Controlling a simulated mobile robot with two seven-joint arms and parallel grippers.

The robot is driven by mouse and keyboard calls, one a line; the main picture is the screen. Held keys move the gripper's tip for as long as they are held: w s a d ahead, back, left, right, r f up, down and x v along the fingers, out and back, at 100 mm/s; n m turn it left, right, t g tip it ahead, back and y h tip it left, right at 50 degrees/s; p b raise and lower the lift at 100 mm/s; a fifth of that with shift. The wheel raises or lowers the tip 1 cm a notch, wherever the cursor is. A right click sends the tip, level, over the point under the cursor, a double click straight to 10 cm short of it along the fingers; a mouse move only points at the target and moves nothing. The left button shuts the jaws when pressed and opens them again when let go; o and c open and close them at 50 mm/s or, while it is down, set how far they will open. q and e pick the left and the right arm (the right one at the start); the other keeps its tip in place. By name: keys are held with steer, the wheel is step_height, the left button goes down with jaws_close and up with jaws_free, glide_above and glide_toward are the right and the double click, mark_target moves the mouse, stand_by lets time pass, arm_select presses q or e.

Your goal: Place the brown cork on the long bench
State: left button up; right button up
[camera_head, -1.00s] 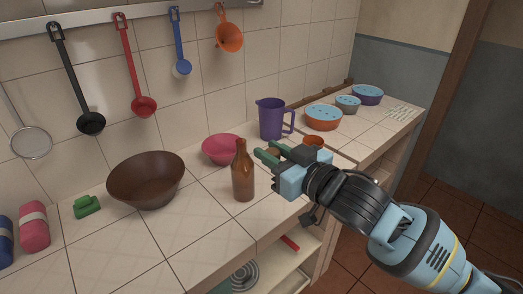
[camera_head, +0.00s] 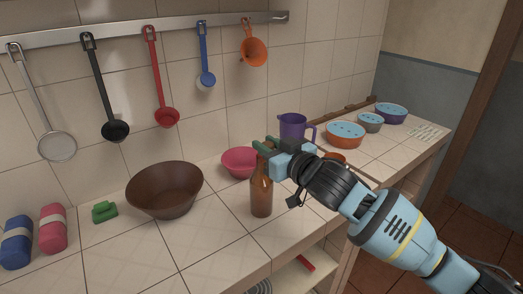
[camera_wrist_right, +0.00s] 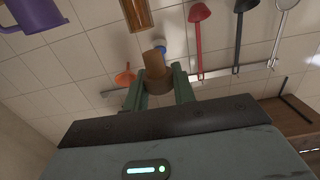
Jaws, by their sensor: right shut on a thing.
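The brown cork (camera_wrist_right: 153,60) is a short cylinder held between the green fingers of my right gripper (camera_wrist_right: 158,78) in the wrist view. In the head view, my right gripper (camera_head: 264,149) overlaps the top of the brown bottle (camera_head: 261,190); the cork is not clearly visible there. The bottle's amber glass also shows beyond the cork in the wrist view (camera_wrist_right: 137,14). The long bench, a white tiled counter (camera_head: 150,245), runs along the wall under the bottle. My left gripper is out of view.
A brown bowl (camera_head: 165,188), pink bowl (camera_head: 238,162) and purple jug (camera_head: 292,128) stand near the bottle. An orange bowl (camera_head: 345,140) is farther right. Utensils hang from a wall rail (camera_head: 130,34).

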steer(key=shift+x, duration=0.9)
steer(key=shift+w+d, duration=0.15)
steer(key=shift+w+f, duration=0.1)
steer(key=shift+w, duration=0.25)
steer(key=shift+w+a+f, duration=0.2)
steer(key=shift+w+f, duration=0.05)
steer(key=shift+f, duration=0.3)
steer(key=shift+w+a+f, duration=0.2)
steer(key=shift+w+f, duration=0.05)
steer(key=shift+f, duration=0.8)
